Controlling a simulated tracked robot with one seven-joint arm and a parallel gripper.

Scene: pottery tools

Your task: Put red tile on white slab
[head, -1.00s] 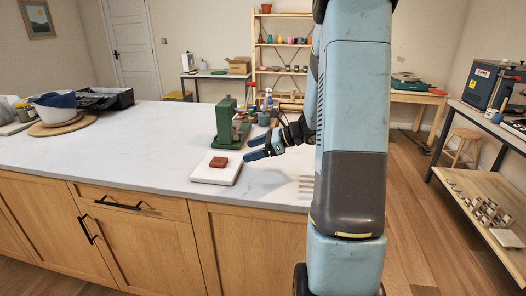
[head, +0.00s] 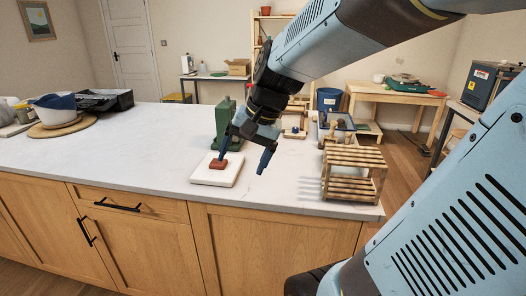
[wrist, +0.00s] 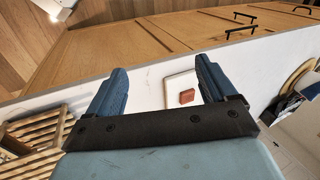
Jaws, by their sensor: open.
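The red tile (head: 218,164) lies flat on the white slab (head: 212,180), which rests on the pale countertop. In the wrist view the tile (wrist: 187,96) sits on the slab (wrist: 174,82), between my open fingers in the picture. My gripper (head: 245,163) is open and empty, with its fingers pointing down. In the head view one finger overlaps the slab's far edge near the tile and the other hangs to the right of the slab. I cannot tell the exact height above the slab. Nothing is held.
A green press (head: 225,118) stands behind the slab. A slatted wooden rack (head: 352,172) stands to the right on the counter, with a tool tray (head: 336,121) behind it. The counter (head: 110,160) to the left is clear up to a bowl (head: 57,109).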

